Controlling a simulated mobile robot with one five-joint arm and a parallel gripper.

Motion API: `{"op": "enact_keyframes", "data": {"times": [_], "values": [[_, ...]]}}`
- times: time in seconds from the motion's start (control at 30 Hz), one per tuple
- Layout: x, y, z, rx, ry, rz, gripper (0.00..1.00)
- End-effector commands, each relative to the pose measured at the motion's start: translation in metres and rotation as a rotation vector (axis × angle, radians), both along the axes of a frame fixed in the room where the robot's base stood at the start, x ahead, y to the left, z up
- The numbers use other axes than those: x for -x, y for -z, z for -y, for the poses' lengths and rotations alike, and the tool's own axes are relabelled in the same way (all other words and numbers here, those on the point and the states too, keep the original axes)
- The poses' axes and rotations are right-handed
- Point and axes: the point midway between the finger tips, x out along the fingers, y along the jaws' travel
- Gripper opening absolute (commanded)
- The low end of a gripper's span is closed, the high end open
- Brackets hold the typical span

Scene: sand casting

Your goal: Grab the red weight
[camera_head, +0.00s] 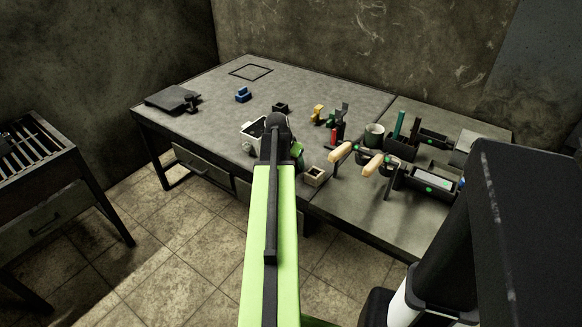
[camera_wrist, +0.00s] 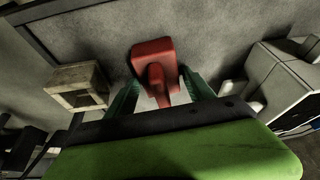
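The red weight (camera_wrist: 152,60) lies on the grey tabletop in the wrist view, a block with a narrower knob pointing toward my gripper. My gripper (camera_wrist: 160,82) has its two green fingers spread on either side of the knob. Gaps show between the fingers and the weight, so it is open and not holding it. In the head view my green arm reaches over the table's front edge and hides the weight and most of the gripper.
A pale hollow block (camera_wrist: 78,86) and a whitish container (camera_wrist: 285,80) flank the gripper; they also show as a block (camera_head: 314,175) and container (camera_head: 250,138) in the head view. Wooden-handled tools (camera_head: 355,155) and holders crowd the right. The table's left middle is mostly clear.

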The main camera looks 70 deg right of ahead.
Motion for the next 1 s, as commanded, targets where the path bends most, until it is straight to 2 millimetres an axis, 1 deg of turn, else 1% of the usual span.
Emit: {"op": "enact_keyframes", "data": {"times": [0.03, 0.07, 0.43, 0.47, 0.87, 1.0], "values": [[0.0001, -0.0001, 0.0000, 0.000, 0.000, 0.000, 0.54], [0.0001, -0.0001, 0.0000, 0.000, 0.000, 0.000, 0.50], [0.0008, 0.0000, 0.0001, 0.000, 0.001, -0.001, 0.02], [0.0009, 0.0000, 0.0001, 0.000, 0.001, -0.001, 0.00], [0.0014, -0.0006, 0.0004, 0.001, 0.002, -0.002, 0.00], [0.0013, -0.0066, 0.0004, 0.001, 0.002, -0.002, 0.00]]}}
